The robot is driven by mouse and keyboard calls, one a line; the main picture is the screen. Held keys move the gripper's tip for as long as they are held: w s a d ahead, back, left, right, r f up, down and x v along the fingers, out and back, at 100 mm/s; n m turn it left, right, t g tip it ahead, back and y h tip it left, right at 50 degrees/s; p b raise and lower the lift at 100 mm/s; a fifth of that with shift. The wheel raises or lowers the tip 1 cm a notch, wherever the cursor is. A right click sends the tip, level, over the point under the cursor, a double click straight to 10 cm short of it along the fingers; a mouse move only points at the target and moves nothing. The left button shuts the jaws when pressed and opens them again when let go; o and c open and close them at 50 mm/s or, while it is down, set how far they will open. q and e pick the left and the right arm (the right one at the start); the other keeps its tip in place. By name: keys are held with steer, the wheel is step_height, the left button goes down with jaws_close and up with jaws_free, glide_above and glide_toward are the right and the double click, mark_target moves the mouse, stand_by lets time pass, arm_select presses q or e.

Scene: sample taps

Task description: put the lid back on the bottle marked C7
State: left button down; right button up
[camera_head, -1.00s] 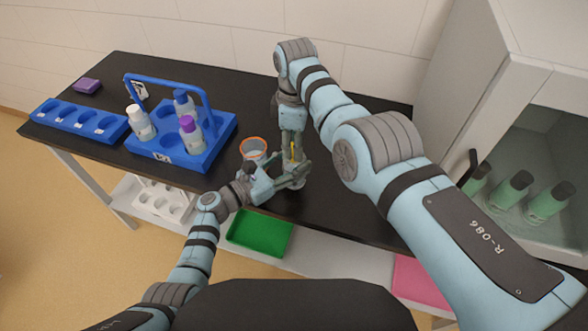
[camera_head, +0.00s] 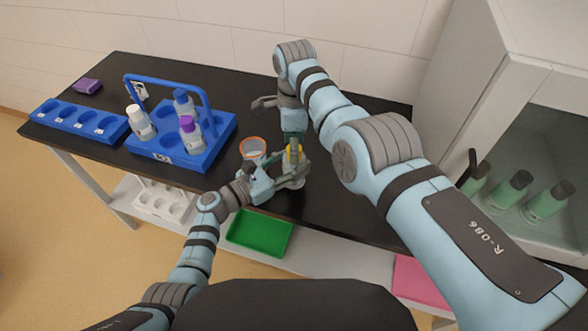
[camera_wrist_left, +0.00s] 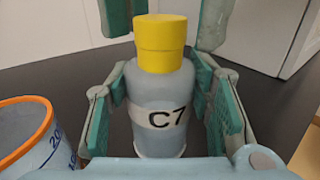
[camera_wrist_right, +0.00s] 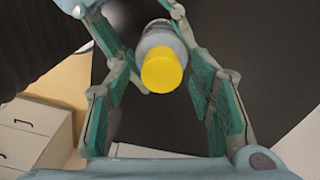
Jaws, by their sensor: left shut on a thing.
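The bottle marked C7 (camera_wrist_left: 158,105) stands upright between the fingers of my left gripper (camera_head: 287,178), which is shut on its body. The label C7 faces the left wrist camera. The yellow lid (camera_wrist_left: 160,43) sits on the bottle's neck and looks straight, with no gap visible. It also shows in the head view (camera_head: 293,152) and from above in the right wrist view (camera_wrist_right: 162,70). My right gripper (camera_wrist_right: 158,88) is open above the lid, its fingers spread on both sides and apart from it.
A beaker with an orange rim (camera_head: 253,148) stands just left of the bottle. A blue carrier (camera_head: 216,143) with several bottles and a blue rack (camera_head: 72,121) are farther left. A cabinet (camera_head: 470,90) closes off the right. Black bench top (camera_head: 330,205) is clear at the front right.

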arm_select(q)
steer(key=shift+f, duration=0.15)
arm_select(e)
steer(key=o, duration=0.6)
steer(key=shift+c, duration=0.2)
arm_select(q)
steer(key=c, duration=1.2)
jaws_free()
steer(key=o, duration=0.5)
steer(key=shift+w, duration=0.1)
arm_select(e)
steer(key=shift+w, duration=0.15)
arm_select(q)
steer(key=v, duration=1.2)
